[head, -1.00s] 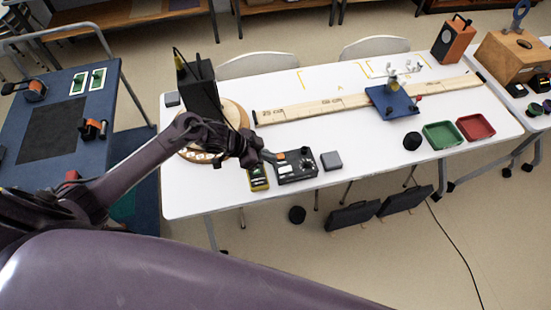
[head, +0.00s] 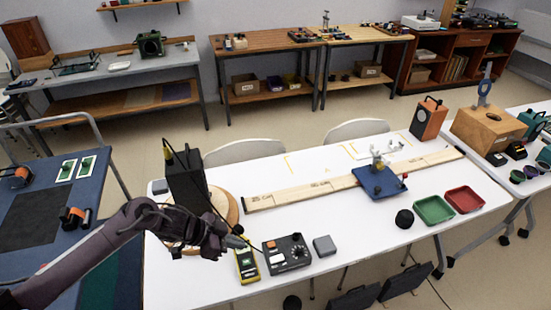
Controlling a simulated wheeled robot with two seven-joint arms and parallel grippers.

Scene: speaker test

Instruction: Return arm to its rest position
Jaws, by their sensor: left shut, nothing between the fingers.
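My left arm comes in from the lower left in the head view. Its gripper (head: 238,241) is over the front left part of the white table, shut and empty. It is close to a black speaker (head: 185,182) on a round wooden turntable (head: 229,208) and to a yellow meter (head: 247,265). Whether it touches either one I cannot tell. My wrist hides part of the turntable. My right gripper is not in view.
A dark control box (head: 286,253) and a small grey block (head: 324,246) stand right of the gripper. A wooden rail (head: 310,191) with a blue plate (head: 380,182) runs behind. Green (head: 433,209) and red (head: 463,200) trays lie at right. A blue cart (head: 40,243) stands left.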

